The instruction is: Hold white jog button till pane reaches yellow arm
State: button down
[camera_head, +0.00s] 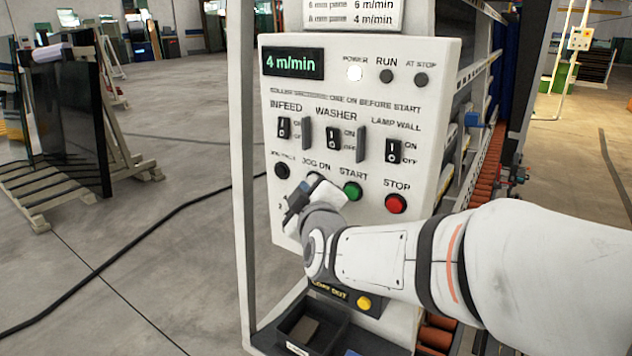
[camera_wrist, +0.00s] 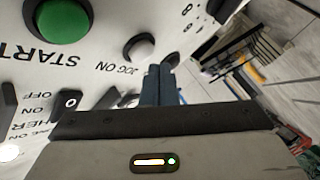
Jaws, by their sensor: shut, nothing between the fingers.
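The white JOG ON button (camera_wrist: 140,47) shows in the wrist view on the panel, beside the green START button (camera_wrist: 62,32). My gripper is shut and empty. In the wrist view its fingertips (camera_wrist: 161,72) are close to the white button, slightly off to one side of it. I cannot tell whether they touch the panel. I cannot make out the yellow arm or a pane in the machine.
The control panel (camera_head: 357,125) reads 4 m/min; its POWER lamp (camera_head: 354,73) is lit white, RUN and AT STOP are dark. A red STOP button (camera_head: 396,203) is right of START. A black tray (camera_head: 313,325) lies below. Dark glass (camera_head: 72,125) stands on a rack at left.

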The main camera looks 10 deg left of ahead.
jog(key=shift+w+d, duration=0.2)
jog(key=shift+w, duration=0.1)
jog(key=shift+w+d+b, duration=0.2)
jog(key=shift+w+b, duration=0.3)
jog(key=shift+b, duration=0.1)
dwell(0.8)
jog(key=shift+s+a, duration=0.1)
jog(key=shift+s, duration=0.05)
dwell(5.4)
jog(key=shift+s+a+p, duration=0.25)
jog(key=shift+s+p, duration=0.15)
jog(key=shift+s, duration=0.35)
jog(key=shift+a, duration=0.1)
